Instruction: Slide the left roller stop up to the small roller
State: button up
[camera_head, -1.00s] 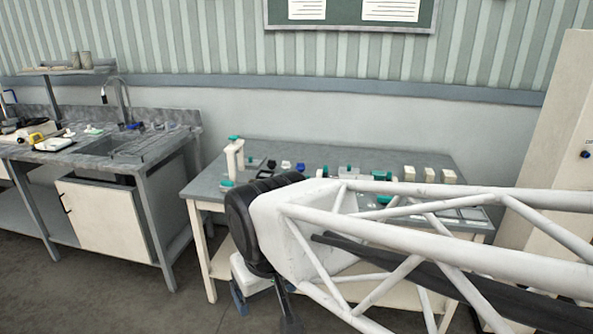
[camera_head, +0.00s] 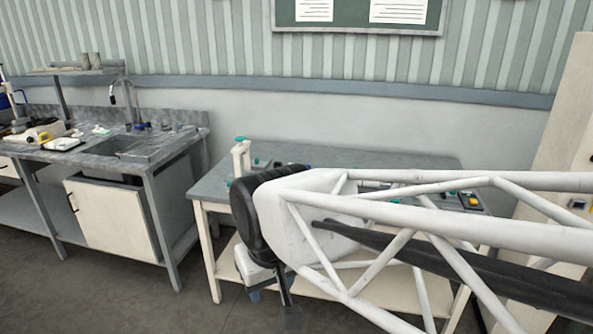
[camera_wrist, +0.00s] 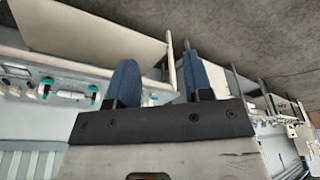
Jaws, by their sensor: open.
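I cannot clearly make out the left roller stop or the small roller. In the wrist view, a bench top lies at the left with teal-ended parts, among them a pale bar with teal ends (camera_wrist: 68,93); I cannot tell whether it is a roller. In the head view, a white upright with a teal top (camera_head: 241,157) stands on the left of the grey-topped bench (camera_head: 215,187). My gripper (camera_wrist: 160,82) is open, with two blue fingers apart and nothing between them. In the head view it hangs low before the bench, partly hidden by my arm.
My arm covers much of the bench top in the head view. A yellow item (camera_head: 473,200) shows at its right end. A sink counter (camera_head: 165,145) stands left, with a gap of floor between. A pale cabinet (camera_head: 568,150) stands at the right.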

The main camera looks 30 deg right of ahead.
jog(key=w+d+r+m, duration=0.3)
jog(key=w+d, duration=0.2)
jog(key=w, duration=0.6)
jog(key=w+d+r+m+y, duration=0.1)
jog(key=w+d+r+m, duration=0.3)
jog(key=w, duration=0.7)
jog(key=w+d+r+m, duration=0.25)
jog(key=w+d, duration=0.35)
jog(key=w, duration=0.6)
jog(key=w+d+f+m, duration=0.2)
jog(key=w+d+m, duration=0.1)
jog(key=w+d, duration=0.6)
jog(key=w+d+f+m, duration=0.3)
jog(key=w+d+m, duration=0.1)
jog(key=w+d, duration=0.45)
jog(key=w+d+f+m, duration=0.3)
jog(key=d+f, duration=0.4)
jog(key=d, duration=0.5)
jog(key=w+d+f+m+y, duration=0.1)
jog(key=w+d+f+m, duration=0.2)
jog(key=d, duration=0.8)
jog(key=w+d+f+m+y, duration=0.1)
jog(key=w+d+f+m, duration=0.3)
jog(key=d+f, duration=0.7)
jog(key=shift+w+d+f+t, duration=0.15)
jog(key=shift+w+d+t, duration=0.15)
jog(key=shift+w+d, duration=0.75)
jog(key=shift+w+a, duration=0.2)
jog(key=shift+a, duration=0.05)
jog(key=shift+x, duration=3.9)
